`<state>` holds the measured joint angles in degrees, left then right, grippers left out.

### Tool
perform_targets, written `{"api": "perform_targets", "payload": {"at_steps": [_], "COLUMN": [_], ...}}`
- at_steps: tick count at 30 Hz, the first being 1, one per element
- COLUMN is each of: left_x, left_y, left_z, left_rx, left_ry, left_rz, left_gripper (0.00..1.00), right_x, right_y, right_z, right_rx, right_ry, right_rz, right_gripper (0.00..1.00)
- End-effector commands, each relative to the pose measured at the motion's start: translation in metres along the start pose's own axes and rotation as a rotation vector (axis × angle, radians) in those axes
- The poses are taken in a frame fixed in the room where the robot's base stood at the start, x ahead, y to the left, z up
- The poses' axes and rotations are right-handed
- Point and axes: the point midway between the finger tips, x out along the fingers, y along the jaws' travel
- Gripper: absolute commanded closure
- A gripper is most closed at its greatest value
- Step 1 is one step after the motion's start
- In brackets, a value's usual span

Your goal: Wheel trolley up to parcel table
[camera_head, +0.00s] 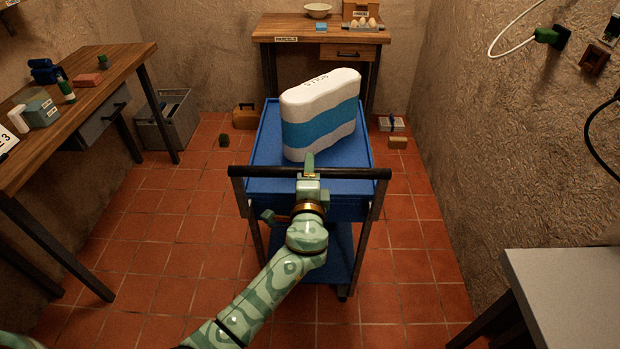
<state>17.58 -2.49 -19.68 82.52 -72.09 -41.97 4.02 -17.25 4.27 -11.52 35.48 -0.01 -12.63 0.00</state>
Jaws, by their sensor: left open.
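The blue trolley (262,160) stands in the middle of the floor with its dark push bar (355,173) towards me. A large white bundle with a blue band (322,115) rests on its top tray. The parcel table (290,28), a wooden table with a "PARCELS" label, is against the far wall, beyond the trolley's far end. I cannot tell the exact gap between them. My left gripper (309,166) is open at the middle of the push bar, with a finger showing above the bar; whether it touches is unclear. My right gripper is not in view.
A wooden workbench (90,75) lines the left side, with a grey crate (168,122) beyond it. A brown box (245,117) and small blocks lie on the floor near the parcel table. A grey table (570,290) is at front right. Tiled floor is free on both sides.

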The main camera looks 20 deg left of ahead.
Motion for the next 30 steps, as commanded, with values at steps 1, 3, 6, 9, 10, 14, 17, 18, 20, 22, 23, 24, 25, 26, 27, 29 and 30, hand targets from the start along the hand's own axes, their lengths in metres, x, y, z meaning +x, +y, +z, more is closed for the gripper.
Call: {"api": "perform_targets", "payload": {"at_steps": [1, 3, 6, 9, 10, 14, 17, 18, 20, 22, 23, 24, 25, 26, 27, 29, 30], "left_x": [0.0022, 0.0035, 0.0035, 0.0033, 0.0033, 0.0031, 0.003, 0.003, 0.0029, 0.0028, 0.0028, 0.0028, 0.0027, 0.0027, 0.0027, 0.0026, 0.0026], "left_y": [0.0005, -0.0004, -0.001, -0.0009, -0.0009, -0.0007, -0.0003, -0.0002, 0.0, 0.0003, 0.0004, 0.0005, 0.0006, 0.0006, 0.0008, 0.001, 0.001], "left_z": [-0.0002, -0.0002, -0.0002, -0.0001, -0.0001, -0.0001, -0.0001, -0.0001, -0.0001, 0.0, 0.0, 0.0, 0.0, 0.0, 0.0, 0.0, 0.0], "left_rx": [0.0, 0.0, 0.0, 0.0, 0.0, 0.0, 0.0, 0.0, 0.0, 0.0, 0.0, 0.0, 0.0, 0.0, 0.0, 0.0, 0.0], "left_ry": [0.0, 0.0, 0.0, 0.0, 0.0, 0.0, 0.0, 0.0, 0.0, 0.0, 0.0, 0.0, 0.0, 0.0, 0.0, 0.0, 0.0], "left_rz": [0.0, 0.0, 0.0, 0.0, 0.0, 0.0, 0.001, 0.001, 0.001, 0.002, 0.002, 0.002, 0.002, 0.002, 0.003, 0.003, 0.003], "left_gripper": [0.49, 0.49, 0.49, 0.52, 0.6, 0.96, 1.0, 1.0, 1.0, 1.0, 1.0, 1.0, 1.0, 1.0, 1.0, 1.0, 1.0], "right_x": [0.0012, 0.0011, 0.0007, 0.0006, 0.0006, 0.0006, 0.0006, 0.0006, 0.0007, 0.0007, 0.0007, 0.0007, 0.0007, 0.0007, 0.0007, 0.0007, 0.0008], "right_y": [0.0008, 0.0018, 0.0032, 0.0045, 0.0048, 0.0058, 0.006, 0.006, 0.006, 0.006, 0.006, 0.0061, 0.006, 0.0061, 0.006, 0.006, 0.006], "right_z": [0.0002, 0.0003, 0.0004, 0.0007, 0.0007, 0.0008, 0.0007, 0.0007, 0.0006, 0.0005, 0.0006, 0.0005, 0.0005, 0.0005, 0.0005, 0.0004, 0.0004], "right_rx": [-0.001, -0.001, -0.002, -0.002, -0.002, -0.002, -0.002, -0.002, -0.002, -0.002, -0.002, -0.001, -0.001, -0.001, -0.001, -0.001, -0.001], "right_ry": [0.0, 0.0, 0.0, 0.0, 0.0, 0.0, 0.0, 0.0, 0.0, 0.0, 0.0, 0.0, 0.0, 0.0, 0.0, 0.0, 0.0], "right_rz": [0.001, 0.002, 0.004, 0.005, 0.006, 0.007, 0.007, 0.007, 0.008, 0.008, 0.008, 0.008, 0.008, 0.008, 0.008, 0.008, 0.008], "right_gripper": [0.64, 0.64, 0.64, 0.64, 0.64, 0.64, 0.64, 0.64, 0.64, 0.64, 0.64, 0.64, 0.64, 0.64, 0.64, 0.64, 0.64]}}
